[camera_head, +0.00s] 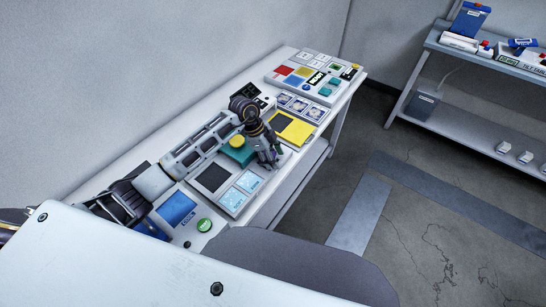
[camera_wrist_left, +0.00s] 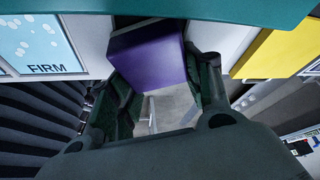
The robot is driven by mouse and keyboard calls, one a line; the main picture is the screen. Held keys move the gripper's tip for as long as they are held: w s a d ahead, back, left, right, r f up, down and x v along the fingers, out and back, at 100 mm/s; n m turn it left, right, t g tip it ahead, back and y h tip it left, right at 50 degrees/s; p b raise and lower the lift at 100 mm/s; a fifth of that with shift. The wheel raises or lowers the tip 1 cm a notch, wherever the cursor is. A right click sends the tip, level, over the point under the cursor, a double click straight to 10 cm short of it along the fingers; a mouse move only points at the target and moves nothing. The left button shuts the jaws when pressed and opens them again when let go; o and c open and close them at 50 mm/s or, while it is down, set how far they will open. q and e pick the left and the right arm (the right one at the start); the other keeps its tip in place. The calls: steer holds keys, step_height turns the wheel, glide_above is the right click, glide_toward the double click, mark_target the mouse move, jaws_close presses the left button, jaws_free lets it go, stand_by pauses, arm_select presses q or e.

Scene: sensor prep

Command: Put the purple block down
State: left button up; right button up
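My left gripper (camera_head: 270,163) points down over the front part of the white table (camera_head: 180,118), between the light blue panels and the yellow panel. In the left wrist view the purple block (camera_wrist_left: 148,55) sits between the two fingers of the left gripper (camera_wrist_left: 158,88), with a finger against each side. The block is held beyond the palm, and a pale surface shows past it. I cannot make out the block in the head view, where the gripper hides it. My right gripper is in neither view.
Beside the gripper are a teal block with a yellow button (camera_head: 237,142), a dark square pad (camera_head: 213,178), light blue panels (camera_head: 232,199) and a yellow panel (camera_head: 293,130). A board with coloured squares (camera_head: 313,75) lies farther back. A shelf (camera_head: 470,60) stands apart at right.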

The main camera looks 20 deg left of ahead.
arm_select(q)
steer(key=o, duration=0.4)
steer(key=shift+s+f, duration=0.2)
steer(key=shift+f, duration=0.55)
steer(key=shift+o, duration=0.2)
steer(key=shift+w+r, duration=0.1)
steer(key=shift+r, duration=0.25)
steer(key=shift+v, duration=0.8)
steer(key=v, duration=1.1)
steer(key=shift+w+r, duration=0.15)
steer(key=shift+r, duration=0.2)
steer(key=shift+d, duration=0.15)
